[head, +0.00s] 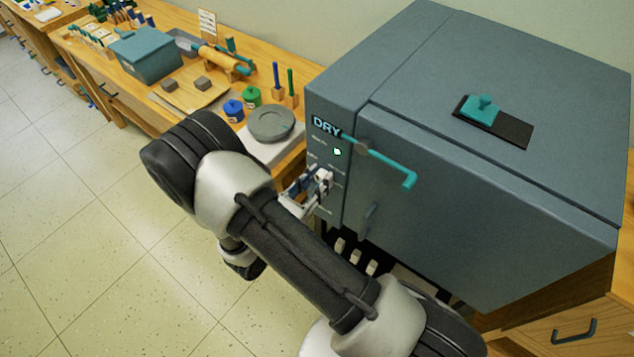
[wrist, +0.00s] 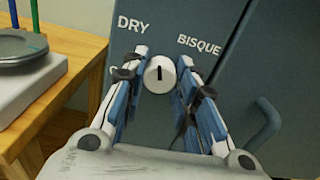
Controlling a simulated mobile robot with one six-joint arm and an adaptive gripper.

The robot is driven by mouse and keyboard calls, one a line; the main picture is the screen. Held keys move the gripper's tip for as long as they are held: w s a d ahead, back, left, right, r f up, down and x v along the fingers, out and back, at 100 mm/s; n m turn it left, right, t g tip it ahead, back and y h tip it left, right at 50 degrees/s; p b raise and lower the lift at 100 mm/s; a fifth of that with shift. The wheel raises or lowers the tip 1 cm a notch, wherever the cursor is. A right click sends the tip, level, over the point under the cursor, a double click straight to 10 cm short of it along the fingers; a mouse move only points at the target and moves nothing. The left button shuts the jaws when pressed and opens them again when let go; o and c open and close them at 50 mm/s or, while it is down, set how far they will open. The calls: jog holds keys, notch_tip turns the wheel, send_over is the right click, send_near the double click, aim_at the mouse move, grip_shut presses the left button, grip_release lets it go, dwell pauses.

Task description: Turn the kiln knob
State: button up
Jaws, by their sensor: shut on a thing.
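The kiln (head: 480,190) is a large blue-grey box with a door on its front and a narrow control panel at the left. The kiln knob (wrist: 160,74) is round and white with a dark upright mark, on the panel between the words DRY and BISQUE. My gripper (wrist: 162,72) is at the panel, its two fingers shut on either side of the knob. In the head view my gripper (head: 322,178) reaches the panel from the left, and my arm hides part of the panel's lower left. The knob itself cannot be made out clearly there.
A teal latch bar (head: 385,163) sticks out from the kiln front, and a dark door handle (head: 369,219) is below it. A wooden bench (head: 165,105) with a pottery wheel (head: 271,124) and jars stands left of the kiln. The floor at left is clear.

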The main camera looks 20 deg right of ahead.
jog(key=m+b, duration=0.2)
jog(key=m, duration=0.2)
jog(key=shift+f+m, duration=0.1)
jog(key=shift+m, duration=0.2)
jog(key=shift+m+b, duration=1)
jog(key=shift+m, duration=0.9)
jog(key=o, duration=1)
jog(key=shift+o, duration=0.2)
jog(key=v, duration=1.2)
